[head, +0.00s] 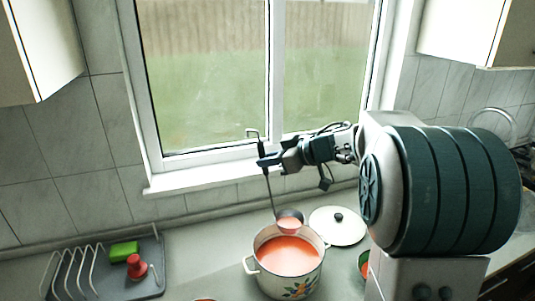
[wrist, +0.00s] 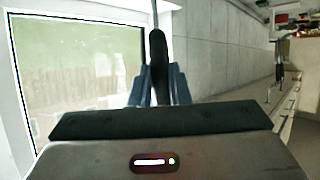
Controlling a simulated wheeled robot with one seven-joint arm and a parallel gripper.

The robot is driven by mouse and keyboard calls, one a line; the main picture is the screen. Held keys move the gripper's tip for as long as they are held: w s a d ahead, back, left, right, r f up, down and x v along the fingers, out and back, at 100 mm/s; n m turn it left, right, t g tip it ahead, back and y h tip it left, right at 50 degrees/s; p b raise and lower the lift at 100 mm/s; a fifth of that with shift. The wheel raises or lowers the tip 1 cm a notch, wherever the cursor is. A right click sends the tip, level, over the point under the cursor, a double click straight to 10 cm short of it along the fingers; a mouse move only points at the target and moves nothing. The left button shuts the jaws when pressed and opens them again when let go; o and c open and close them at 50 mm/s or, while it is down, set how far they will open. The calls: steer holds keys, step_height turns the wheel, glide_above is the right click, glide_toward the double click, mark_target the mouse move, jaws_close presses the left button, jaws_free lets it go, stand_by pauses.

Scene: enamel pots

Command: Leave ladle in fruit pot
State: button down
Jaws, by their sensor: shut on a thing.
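My gripper (head: 268,160) is shut on the ladle's handle, high above the counter. The handle (wrist: 158,55) also shows between the fingers (wrist: 159,88) in the wrist view. The ladle (head: 271,190) hangs nearly upright, with its bowl (head: 289,217) at the back rim of the fruit pot. The bowl seems to hold some reddish liquid. The fruit pot (head: 297,284) is white enamel with a fruit pattern, two handles and orange-red soup (head: 288,255) in it. I cannot tell whether the bowl is over the opening or just behind the rim.
A white lid (head: 338,226) with a dark knob lies behind the pot to the right. A grey rack tray (head: 150,284) with a green sponge (head: 124,251) and a red object (head: 136,266) stands at left. Another pot (head: 363,263) is partly hidden by my arm. The window (head: 215,80) is behind.

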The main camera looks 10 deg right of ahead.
step_height(320, 180, down, 19)
steer(key=b, duration=1.1)
steer(key=shift+r, duration=0.2)
steer(key=shift+s+a, duration=0.1)
steer(key=shift+s, duration=0.05)
